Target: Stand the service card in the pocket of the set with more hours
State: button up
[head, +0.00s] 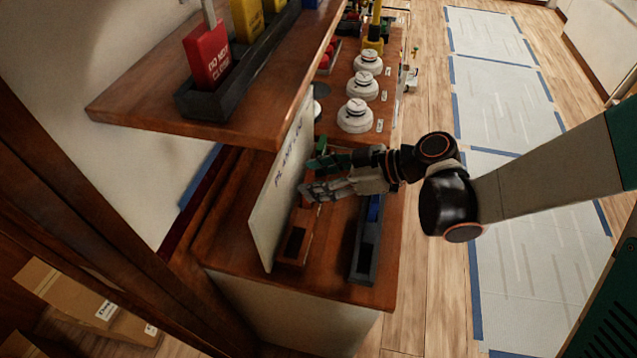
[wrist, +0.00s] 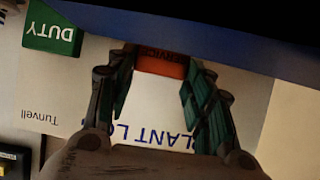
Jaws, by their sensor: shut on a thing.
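My gripper (head: 308,178) is low over the lower wooden counter, at the right face of a standing white board (head: 280,190). In the wrist view its teal-padded fingers (wrist: 158,82) are closed on the red-orange service card (wrist: 162,65). Only the card's upper end with part of the word "SERVICE" shows between the fingertips.
An orange-brown slotted holder (head: 289,251) and a dark grey tray (head: 360,265) with a blue item stand in front. A green DUTY block (wrist: 53,30) shows at the wrist view's left. A wooden shelf (head: 150,115) overhangs, bearing a red tag (head: 207,55). White domes (head: 355,116) stand behind.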

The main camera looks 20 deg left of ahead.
jog(key=shift+r, duration=0.1)
jog(key=shift+f, duration=0.2)
jog(key=o, duration=1.2)
jog(key=shift+c, duration=0.2)
jog(key=shift+r, duration=0.15)
jog(key=shift+d+r, duration=0.15)
jog(key=shift+r, duration=0.05)
jog(key=p+v, duration=0.3)
jog(key=v, duration=0.8)
jog(key=shift+d+p, duration=0.3)
